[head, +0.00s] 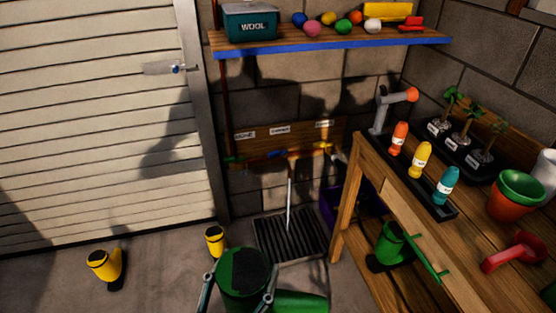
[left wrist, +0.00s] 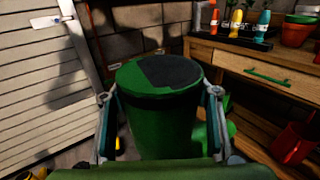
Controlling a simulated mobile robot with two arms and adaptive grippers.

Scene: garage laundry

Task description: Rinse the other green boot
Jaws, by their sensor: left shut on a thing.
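A green boot (head: 245,272) is held by my left gripper (head: 240,293), whose two fingers close on either side of its shaft. Its dark opening faces up and its foot points right. It also fills the middle of the left wrist view (left wrist: 158,125), between the fingers (left wrist: 160,112). Another green boot (head: 390,243) is under the wooden bench at the right. A thin pale stream (head: 290,200), which looks like water, falls from the wall taps (head: 277,154) onto the dark floor grate (head: 278,240). The held boot is in front of the grate. My right gripper is not in view.
Two yellow boots stand on the floor, one at the left (head: 105,264) and one near the grate (head: 215,240). The wooden bench (head: 375,165) with bottles and pots bounds the right. A purple crate (head: 332,203) sits behind its leg. A shelf (head: 330,41) hangs above.

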